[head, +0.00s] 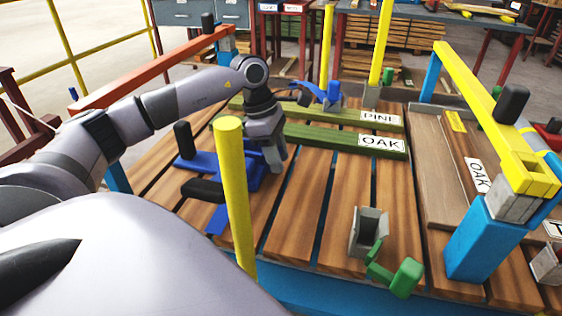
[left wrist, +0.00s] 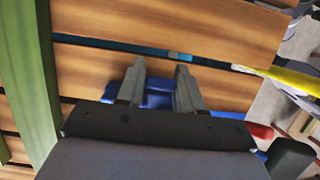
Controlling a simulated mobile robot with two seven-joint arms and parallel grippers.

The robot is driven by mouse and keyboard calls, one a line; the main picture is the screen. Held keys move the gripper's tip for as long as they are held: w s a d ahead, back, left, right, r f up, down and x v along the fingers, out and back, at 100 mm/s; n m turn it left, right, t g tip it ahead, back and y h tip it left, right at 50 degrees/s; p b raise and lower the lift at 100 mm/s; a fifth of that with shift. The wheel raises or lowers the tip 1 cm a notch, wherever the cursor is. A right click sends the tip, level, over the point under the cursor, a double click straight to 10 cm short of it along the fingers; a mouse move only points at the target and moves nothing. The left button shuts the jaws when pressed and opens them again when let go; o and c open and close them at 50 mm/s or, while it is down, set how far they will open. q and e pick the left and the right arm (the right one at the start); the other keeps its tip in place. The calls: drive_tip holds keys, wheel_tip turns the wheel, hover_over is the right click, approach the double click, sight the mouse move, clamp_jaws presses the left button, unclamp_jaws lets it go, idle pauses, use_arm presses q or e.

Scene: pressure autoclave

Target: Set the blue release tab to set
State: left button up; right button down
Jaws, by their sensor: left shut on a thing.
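A blue clamp-like fixture (head: 210,162) with black handles lies on the slatted wooden table at left of centre. My left gripper (head: 274,165) reaches down to the right end of this fixture. In the left wrist view my two fingers (left wrist: 160,82) point down with blue material (left wrist: 157,98) between them, and the gripper is shut on it. I take this blue piece to be the release tab, but its shape is mostly hidden by the fingers. I cannot read its setting. My right gripper is not in view.
A yellow post (head: 235,195) stands in front of the fixture. Green boards labelled PINE (head: 330,116) and OAK (head: 330,137) lie behind the gripper. A grey and green clamp (head: 368,232) sits at front right. A yellow beam (head: 485,105) on a blue post (head: 484,240) borders the right.

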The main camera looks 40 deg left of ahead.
use_arm(q)
drive_tip(key=shift+s+a+f+t+h+b, duration=0.2)
drive_tip(key=shift+a+t+h+b, duration=0.2)
drive_tip(key=shift+h+b, duration=0.4)
drive_tip(key=shift+s+a+r+t+h+b, duration=0.15)
drive_tip(key=shift+t+h+b, duration=0.2)
drive_tip(key=shift+b, duration=0.5)
drive_tip(key=shift+a+h+b, duration=0.15)
drive_tip(key=shift+h+b, duration=0.3)
drive_tip(key=shift+b, duration=0.1)
drive_tip(key=shift+r, duration=0.15)
drive_tip(key=shift+t+b, duration=0.25)
drive_tip(key=shift+b, duration=0.05)
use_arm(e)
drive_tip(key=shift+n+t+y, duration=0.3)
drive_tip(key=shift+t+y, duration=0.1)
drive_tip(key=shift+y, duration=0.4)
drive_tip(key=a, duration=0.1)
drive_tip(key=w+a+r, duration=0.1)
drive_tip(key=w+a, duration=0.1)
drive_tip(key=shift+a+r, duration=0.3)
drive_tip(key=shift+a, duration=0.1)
use_arm(q)
drive_tip(key=shift+r, duration=0.1)
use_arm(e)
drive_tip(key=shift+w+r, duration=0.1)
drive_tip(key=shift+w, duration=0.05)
use_arm(q)
drive_tip(key=o, duration=1)
drive_tip(key=shift+c, duration=0.2)
